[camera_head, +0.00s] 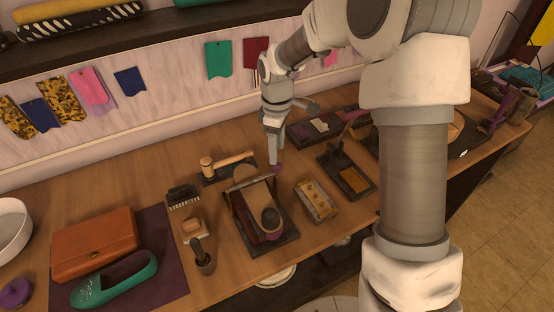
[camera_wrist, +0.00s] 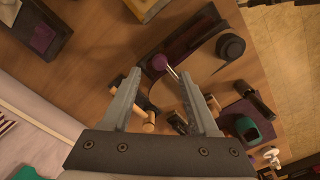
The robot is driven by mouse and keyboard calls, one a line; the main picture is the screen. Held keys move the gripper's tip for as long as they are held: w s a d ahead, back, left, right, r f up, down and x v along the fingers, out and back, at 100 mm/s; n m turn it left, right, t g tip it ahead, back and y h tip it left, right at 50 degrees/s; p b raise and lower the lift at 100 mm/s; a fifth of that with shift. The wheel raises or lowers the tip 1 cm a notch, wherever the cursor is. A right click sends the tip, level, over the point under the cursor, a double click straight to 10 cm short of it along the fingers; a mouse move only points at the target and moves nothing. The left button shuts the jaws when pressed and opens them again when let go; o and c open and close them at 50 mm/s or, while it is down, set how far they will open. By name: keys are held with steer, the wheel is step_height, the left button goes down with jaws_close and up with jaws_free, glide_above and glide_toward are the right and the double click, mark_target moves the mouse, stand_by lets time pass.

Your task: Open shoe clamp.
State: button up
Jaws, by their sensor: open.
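The shoe clamp (camera_head: 285,238) is a dark frame on the bench, with a tan sole-shaped piece on top and a purple part along its side. A bar crosses its back end and ends in a purple knob (camera_head: 278,169). In the wrist view the knob (camera_wrist: 159,62) on its thin metal rod shows between the two fingertips, with the clamp (camera_wrist: 190,35) beyond. My gripper (camera_head: 273,162) points down at the clamp's back right corner, right by the knob. Its jaws (camera_wrist: 160,74) are open, with a gap on both sides of the knob. I cannot tell whether they touch it.
A mallet (camera_head: 228,164) lies behind the clamp, and a brush (camera_head: 184,196) is to its left. A wooden box with brass-coloured parts (camera_head: 316,200) stands close on the right. An orange leather case (camera_head: 95,245) and a green shoe (camera_head: 115,280) lie at the left.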

step_height(320, 180, down, 5)
steer(key=shift+r, duration=0.1)
stand_by(0.3)
jaws_close()
stand_by(1.3)
